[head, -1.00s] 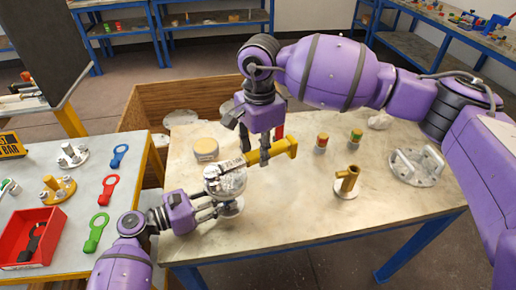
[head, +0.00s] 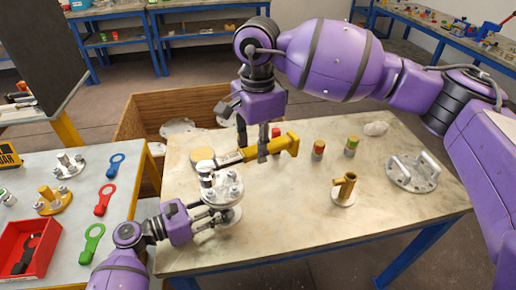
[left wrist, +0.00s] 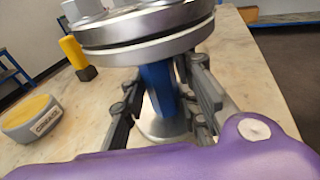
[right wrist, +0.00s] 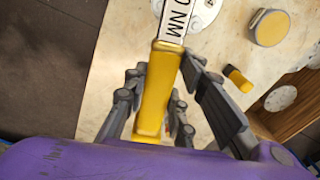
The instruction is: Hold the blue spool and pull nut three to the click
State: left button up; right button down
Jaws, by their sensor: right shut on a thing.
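The blue spool (left wrist: 158,88) shows in the left wrist view as a blue neck under a silver flange (left wrist: 140,32). My left gripper (left wrist: 165,95) has its fingers on both sides of this neck. In the head view, the flanged vessel (head: 228,190) stands near the table's left front, with bolts or nuts on top; I cannot read which is nut three. My right gripper (head: 258,150) is shut on the yellow handle (head: 284,145) of a torque wrench, also in the right wrist view (right wrist: 155,90). The wrench's silver head (head: 206,170) is at the flange's far left edge; its exact seat is unclear.
A round yellow-topped box (head: 202,154) is close behind the wrench head. A brass fitting (head: 344,186), two small coloured cylinders (head: 318,150) and a flanged part with handles (head: 413,172) stand to the right. The table's front middle is clear.

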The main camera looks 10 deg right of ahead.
pick_arm(q)
jog(key=o, duration=0.4)
